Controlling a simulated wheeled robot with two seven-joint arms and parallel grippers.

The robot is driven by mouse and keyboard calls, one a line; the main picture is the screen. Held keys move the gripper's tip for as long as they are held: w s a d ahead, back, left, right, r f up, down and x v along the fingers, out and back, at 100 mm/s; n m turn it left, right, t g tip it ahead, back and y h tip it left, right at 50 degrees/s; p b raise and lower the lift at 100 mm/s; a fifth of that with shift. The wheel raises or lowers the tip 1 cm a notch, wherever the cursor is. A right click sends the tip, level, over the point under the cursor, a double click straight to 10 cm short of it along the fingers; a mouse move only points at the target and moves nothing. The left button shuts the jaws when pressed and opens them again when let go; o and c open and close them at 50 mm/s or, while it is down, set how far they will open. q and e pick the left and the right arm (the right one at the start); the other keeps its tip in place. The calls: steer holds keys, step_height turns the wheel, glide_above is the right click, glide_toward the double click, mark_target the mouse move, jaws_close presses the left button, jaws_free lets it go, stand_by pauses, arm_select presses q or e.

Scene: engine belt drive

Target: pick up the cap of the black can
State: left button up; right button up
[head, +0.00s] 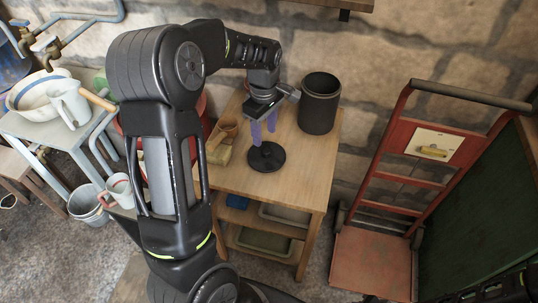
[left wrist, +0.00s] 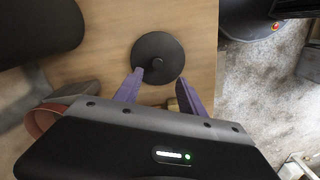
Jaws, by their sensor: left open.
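The black can (head: 320,104) stands upright and open-topped at the back right of the wooden table. Its cap (head: 267,157), a flat black disc with a small knob, lies on the table in front of the can. The cap also shows in the left wrist view (left wrist: 158,58), knob up. My left gripper (head: 263,133) has purple fingers and is open and empty just above the cap. In the left wrist view the fingers (left wrist: 160,88) are spread apart, with one tip near the cap's lower left edge.
The wooden table (head: 300,180) is clear around the cap's right side. A clay pot (head: 229,126) and a tan object (head: 219,148) stand left of the cap. A red hand truck (head: 385,200) stands to the right. Trays (head: 264,241) sit on the shelf below.

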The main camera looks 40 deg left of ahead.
mark_target(267, 151)
arm_select(q)
steer(key=shift+f, duration=1.35)
steer(key=shift+w+d+f+p, duration=0.15)
steer(key=shift+f+p, duration=0.15)
steer(key=shift+f, duration=1)
steer(key=shift+w+f+p, duration=0.1)
steer(key=shift+f+p, duration=0.2)
steer(key=shift+f, duration=1)
jaws_close()
